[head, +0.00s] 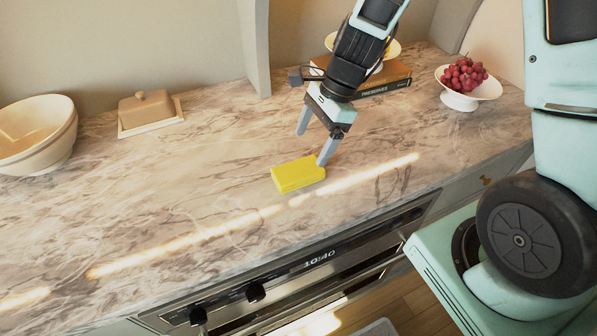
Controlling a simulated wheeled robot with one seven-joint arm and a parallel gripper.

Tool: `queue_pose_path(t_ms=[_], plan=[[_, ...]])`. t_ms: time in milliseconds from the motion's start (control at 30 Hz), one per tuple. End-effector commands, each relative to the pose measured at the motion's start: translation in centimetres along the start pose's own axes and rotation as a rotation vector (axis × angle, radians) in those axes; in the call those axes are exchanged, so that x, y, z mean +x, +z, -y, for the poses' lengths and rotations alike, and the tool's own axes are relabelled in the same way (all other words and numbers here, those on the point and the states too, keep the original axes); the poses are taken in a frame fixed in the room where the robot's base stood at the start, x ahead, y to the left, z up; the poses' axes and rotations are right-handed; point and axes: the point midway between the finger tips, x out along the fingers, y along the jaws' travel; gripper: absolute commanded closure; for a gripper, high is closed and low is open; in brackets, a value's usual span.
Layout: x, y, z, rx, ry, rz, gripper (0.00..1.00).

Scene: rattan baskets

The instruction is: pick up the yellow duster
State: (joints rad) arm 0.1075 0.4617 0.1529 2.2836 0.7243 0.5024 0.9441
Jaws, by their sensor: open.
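The yellow duster (297,175) is a bright yellow block lying flat on the marble counter near its front edge. My gripper (312,146) points down just above and behind it, with its two fingers spread apart and nothing between them. The right finger overlaps the duster's right end in the picture; I cannot tell whether it touches. The left finger is behind the duster and clear of it.
The counter (180,190) is bare around the duster. Stacked bowls (38,135) and a butter dish (147,113) stand left. Books (395,78) with a dish on top lie behind my gripper. A bowl (468,100) of grapes (466,75) stands right. An oven (320,265) is below the front edge.

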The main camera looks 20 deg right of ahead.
Motion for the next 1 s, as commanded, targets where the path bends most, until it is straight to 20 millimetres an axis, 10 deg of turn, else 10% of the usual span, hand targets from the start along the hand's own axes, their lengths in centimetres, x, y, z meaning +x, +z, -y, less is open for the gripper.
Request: queue_pose_path(t_ms=[967, 1000], plan=[[7.4, 0.0, 0.1, -0.002, -0.002, 0.0, 0.15], [7.4, 0.0, 0.1, -0.002, -0.002, 0.0, 0.27]])
